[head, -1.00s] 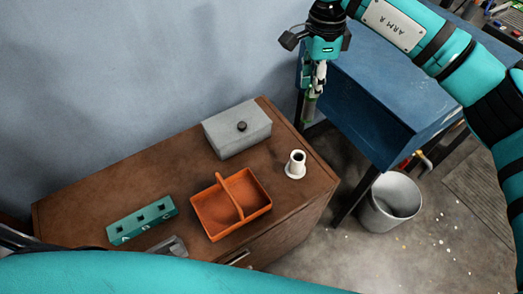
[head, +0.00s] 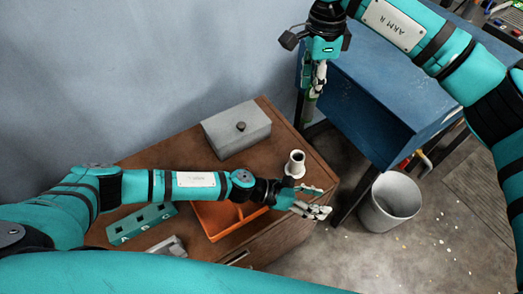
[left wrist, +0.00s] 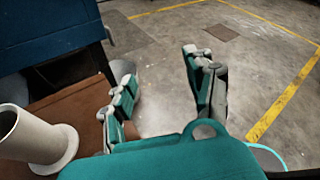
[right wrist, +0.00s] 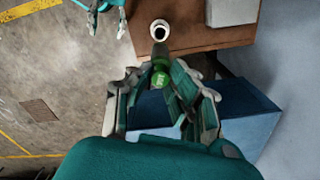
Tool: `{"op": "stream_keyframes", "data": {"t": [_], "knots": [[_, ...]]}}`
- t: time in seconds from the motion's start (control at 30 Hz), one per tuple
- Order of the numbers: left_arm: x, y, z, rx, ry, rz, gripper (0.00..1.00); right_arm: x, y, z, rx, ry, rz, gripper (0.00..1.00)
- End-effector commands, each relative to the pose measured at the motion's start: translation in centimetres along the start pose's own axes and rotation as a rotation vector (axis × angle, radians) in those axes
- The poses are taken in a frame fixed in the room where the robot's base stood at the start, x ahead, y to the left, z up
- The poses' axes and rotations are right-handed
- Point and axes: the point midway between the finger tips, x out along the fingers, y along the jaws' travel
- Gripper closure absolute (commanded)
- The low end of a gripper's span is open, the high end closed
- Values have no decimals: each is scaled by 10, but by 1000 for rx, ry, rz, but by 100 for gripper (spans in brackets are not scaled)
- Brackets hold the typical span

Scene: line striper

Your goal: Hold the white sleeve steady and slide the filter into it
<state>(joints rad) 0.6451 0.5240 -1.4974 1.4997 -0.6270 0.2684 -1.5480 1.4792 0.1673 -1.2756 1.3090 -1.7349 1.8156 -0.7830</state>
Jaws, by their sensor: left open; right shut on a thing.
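The white sleeve (head: 295,164) stands upright on the brown cabinet top, near its right edge. In the left wrist view the sleeve (left wrist: 36,138) is at the lower left, outside the fingers. My left gripper (head: 326,200) is open and empty, just in front of and to the right of the sleeve, apart from it. My right gripper (head: 312,92) is up by the blue table, shut on the filter. In the right wrist view the filter (right wrist: 160,76) is a green cylinder between the fingers, and the sleeve (right wrist: 159,30) shows its dark opening beyond it.
An orange divided tray (head: 225,222) is partly hidden under my left arm. A teal block with square holes (head: 135,223) and a grey lidded box (head: 237,131) are on the cabinet (head: 180,155). A blue table (head: 375,85) and a grey bin (head: 390,203) stand right.

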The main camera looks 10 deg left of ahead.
Motion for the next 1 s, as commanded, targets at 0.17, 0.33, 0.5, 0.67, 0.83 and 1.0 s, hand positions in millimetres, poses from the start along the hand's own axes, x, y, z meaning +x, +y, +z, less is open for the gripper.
{"op": "stream_keyframes", "data": {"t": [0.17, 0.33, 0.5, 0.67, 0.83, 1.0], "knots": [[-72, 68, 14, 103, -31, 106, 45, 0, 0, 0, -1, 0, 0, 100], [-127, 106, 20, 184, -13, 177, 45, 0, 0, 0, 0, 0, 0, 100], [-154, 123, 21, 223, 6, 211, 45, 0, 0, 0, 0, 0, 0, 100], [-148, 128, 23, 232, 7, 216, 45, 0, 0, 0, 0, 0, 0, 100], [-119, 134, 24, 231, 6, 215, 45, 0, 0, 0, 0, 0, 0, 100], [-86, 141, 24, 231, 6, 215, 45, 0, 0, 0, 0, 0, 0, 100]]}}
